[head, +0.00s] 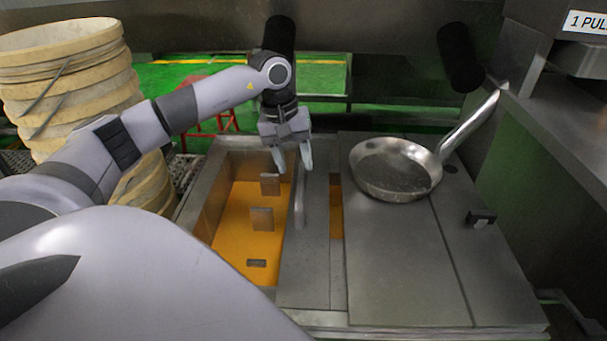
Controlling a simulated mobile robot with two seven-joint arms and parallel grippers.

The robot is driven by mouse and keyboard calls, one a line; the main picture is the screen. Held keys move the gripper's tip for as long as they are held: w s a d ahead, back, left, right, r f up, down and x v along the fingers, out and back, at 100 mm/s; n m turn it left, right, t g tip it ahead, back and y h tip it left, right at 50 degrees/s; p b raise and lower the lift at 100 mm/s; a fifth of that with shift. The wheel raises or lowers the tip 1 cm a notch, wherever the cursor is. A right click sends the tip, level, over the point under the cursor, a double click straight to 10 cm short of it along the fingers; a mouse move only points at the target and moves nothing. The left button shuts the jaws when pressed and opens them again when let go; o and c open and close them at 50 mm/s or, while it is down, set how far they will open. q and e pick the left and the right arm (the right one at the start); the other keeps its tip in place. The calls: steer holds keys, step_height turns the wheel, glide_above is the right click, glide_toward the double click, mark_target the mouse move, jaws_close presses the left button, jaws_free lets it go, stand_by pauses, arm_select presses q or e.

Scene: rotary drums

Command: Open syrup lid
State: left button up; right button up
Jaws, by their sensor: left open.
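The syrup lid (308,268) is a narrow grey metal panel lying over the tank, with a raised bar handle (299,203) along it. Orange syrup (228,225) shows in a wide opening left of the lid, and a thin strip of it shows to the right. My left gripper (294,163) points down at the far end of the handle, fingers apart and empty. I cannot tell whether a finger touches the handle. My right gripper is out of view.
A steel pan (393,172) sits on the flat metal cover (395,255) right of the lid, its handle pointing up and right. Stacked round wooden drums (75,80) stand at the left. A small dark latch (481,218) is on the cover's right side.

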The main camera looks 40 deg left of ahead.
mark_target(301, 182)
arm_select(q)
steer(key=f, duration=0.5)
steer(key=shift+w+d+b, duration=0.3)
steer(key=shift+w+d, duration=0.05)
steer(key=shift+d, duration=0.05)
jaws_close()
